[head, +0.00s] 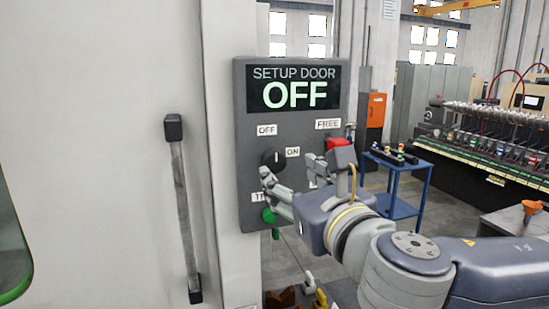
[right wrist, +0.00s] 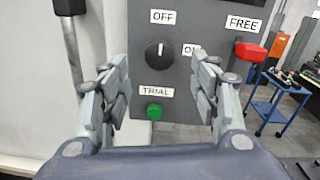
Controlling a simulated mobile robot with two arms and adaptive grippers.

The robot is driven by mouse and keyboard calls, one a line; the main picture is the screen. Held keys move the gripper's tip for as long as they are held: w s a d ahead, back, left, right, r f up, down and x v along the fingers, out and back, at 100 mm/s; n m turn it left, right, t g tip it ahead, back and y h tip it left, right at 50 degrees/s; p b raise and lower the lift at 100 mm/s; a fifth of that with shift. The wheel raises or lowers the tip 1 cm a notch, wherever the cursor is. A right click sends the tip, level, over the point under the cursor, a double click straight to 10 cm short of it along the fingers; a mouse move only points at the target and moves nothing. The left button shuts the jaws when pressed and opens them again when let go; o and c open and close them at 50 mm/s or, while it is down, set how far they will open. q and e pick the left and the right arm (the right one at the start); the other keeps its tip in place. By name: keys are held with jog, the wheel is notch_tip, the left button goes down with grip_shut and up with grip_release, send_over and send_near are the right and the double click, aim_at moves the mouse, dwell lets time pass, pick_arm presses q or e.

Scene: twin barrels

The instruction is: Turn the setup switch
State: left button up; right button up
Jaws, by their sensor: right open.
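The setup switch (head: 271,158) is a round black knob on a grey control panel (head: 243,110), with an OFF label at its upper left and an ON label at its right. The panel's display reads "SETUP DOOR OFF". In the right wrist view the knob (right wrist: 158,55) shows a white mark pointing up, towards the OFF label. My right gripper (head: 293,176) is open in front of the panel, below and right of the knob in the head view. In the right wrist view its fingers (right wrist: 160,92) stand apart, with the knob beyond and between them. My left gripper is not seen.
A green TRIAL button (right wrist: 154,111) sits below the knob. A red lever (right wrist: 250,51) labelled FREE is at the panel's right. A dark vertical door handle (head: 181,205) stands left of the panel. A blue cart (head: 400,185) stands behind at right.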

aim_at(276, 162)
jog(key=p+x, duration=0.3)
jog(key=x, duration=0.5)
jog(key=shift+w+a+p, duration=0.1)
jog(key=shift+w+p, duration=0.2)
jog(key=shift+w+a+f, duration=0.1)
jog(key=shift+w+a, duration=0.05)
jog(key=shift+w, duration=0.2)
jog(key=c, duration=1.1)
